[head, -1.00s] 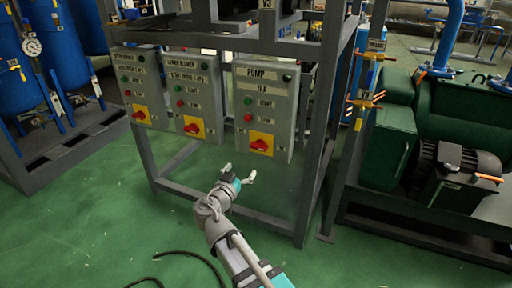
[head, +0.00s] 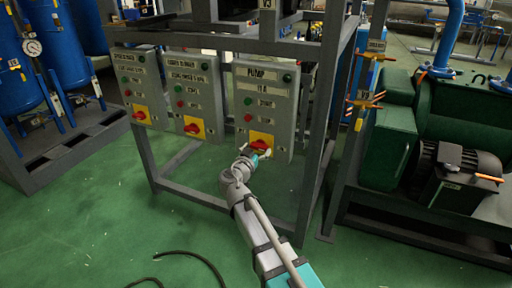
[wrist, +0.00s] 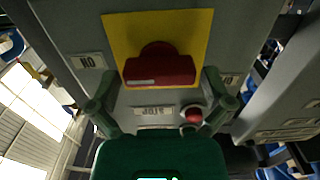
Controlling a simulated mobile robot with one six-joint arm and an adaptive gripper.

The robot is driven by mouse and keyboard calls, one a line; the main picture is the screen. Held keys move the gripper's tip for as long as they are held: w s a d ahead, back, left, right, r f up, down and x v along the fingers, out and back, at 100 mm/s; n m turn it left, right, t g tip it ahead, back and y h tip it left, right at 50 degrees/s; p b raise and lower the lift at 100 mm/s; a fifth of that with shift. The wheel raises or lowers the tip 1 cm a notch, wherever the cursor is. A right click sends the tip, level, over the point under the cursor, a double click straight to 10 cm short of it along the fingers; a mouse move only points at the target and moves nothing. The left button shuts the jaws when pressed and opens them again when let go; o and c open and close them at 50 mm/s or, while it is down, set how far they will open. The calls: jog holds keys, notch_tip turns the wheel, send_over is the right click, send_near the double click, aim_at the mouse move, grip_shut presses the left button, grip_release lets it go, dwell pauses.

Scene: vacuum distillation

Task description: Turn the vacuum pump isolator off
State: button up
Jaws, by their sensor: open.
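The pump isolator is a red rotary knob (head: 259,144) on a yellow plate (head: 268,137), low on the grey box labelled PUMP (head: 266,74). In the wrist view the red knob (wrist: 160,68) fills the upper middle, its handle bar lying nearly crosswise on the yellow plate (wrist: 193,32). My gripper (head: 256,154) is at the knob in the head view and partly covers it. In the wrist view my gripper (wrist: 160,76) is open, with one green finger on each side of the knob and gaps visible. Whether the fingertips touch the panel is unclear.
A red stop button (wrist: 192,115) and a STOP label (wrist: 154,111) lie close to my fingers. Two similar boxes with red knobs (head: 193,128) stand to the left. A grey frame post (head: 313,150) is at the right. Open green floor lies in front.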

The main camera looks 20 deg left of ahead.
jog(key=shift+w+d, duration=0.1)
jog(key=shift+w, duration=0.5)
jog(key=c, duration=0.8)
jog(key=shift+a, duration=0.25)
jog(key=shift+d, duration=0.15)
